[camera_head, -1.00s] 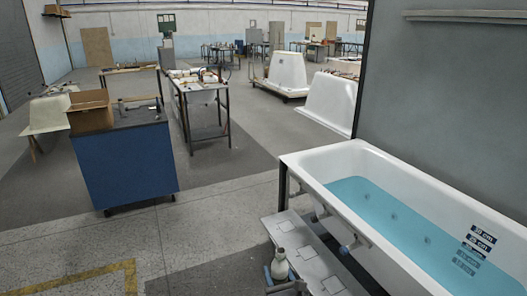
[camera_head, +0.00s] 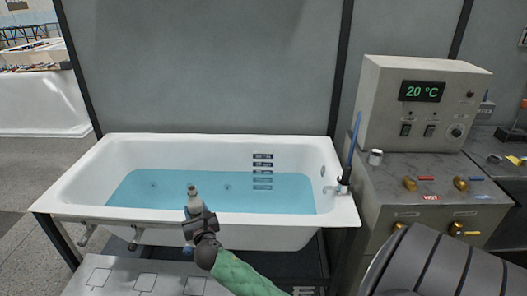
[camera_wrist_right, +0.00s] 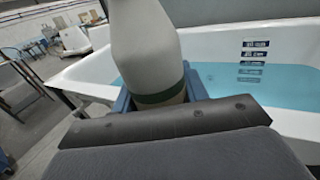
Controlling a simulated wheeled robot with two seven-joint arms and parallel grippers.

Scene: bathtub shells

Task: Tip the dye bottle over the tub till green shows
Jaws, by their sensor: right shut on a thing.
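The white bathtub (camera_head: 90,192) stands against a grey panel and holds clear blue water (camera_head: 130,190); no green shows in it. My right gripper (camera_head: 194,212) is shut on the pale dye bottle (camera_head: 193,198) and holds it upright at the tub's near rim. In the right wrist view the bottle (camera_wrist_right: 148,50) fills the upper middle, with a dark green band low on it; its top is cut off. The tub's rim (camera_wrist_right: 290,122) and water show behind it there. My left gripper is not in view.
A control box (camera_head: 420,105) reading 20 °C sits on a grey cabinet (camera_head: 385,205) with valves at the right. A small metal cup (camera_head: 375,157) and a blue rod (camera_head: 352,150) stand near the tub's right end. A grey step (camera_head: 120,280) lies in front.

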